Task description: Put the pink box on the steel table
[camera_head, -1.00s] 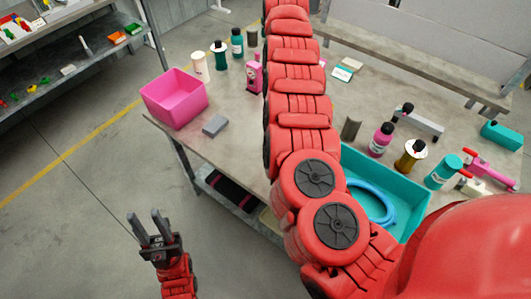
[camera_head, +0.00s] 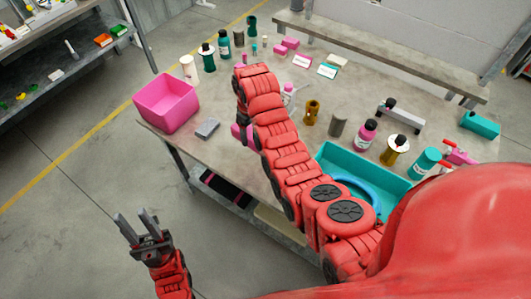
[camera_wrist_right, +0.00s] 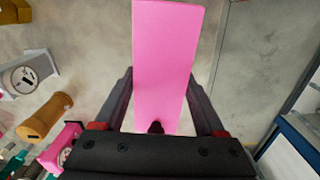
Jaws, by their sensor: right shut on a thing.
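My right gripper (camera_wrist_right: 160,85) is shut on a flat-sided pink box (camera_wrist_right: 168,45), its fingers on either side of it. Grey tabletop shows beyond the box; I cannot tell whether they touch. In the head view a bit of pink box (camera_head: 240,131) shows left of my right arm, which hides most of it and the gripper. The steel table (camera_head: 225,150) lies under that arm. My left gripper (camera_head: 135,228) is open and empty over the floor, left of the table's front edge.
A pink open bin (camera_head: 166,103) stands at the table's left corner, with a grey block (camera_head: 207,129) beside it. A teal tray (camera_head: 395,190) holds a blue ring. Several bottles and small pink blocks (camera_head: 285,46) stand towards the back. Bare tabletop lies right of the grey block.

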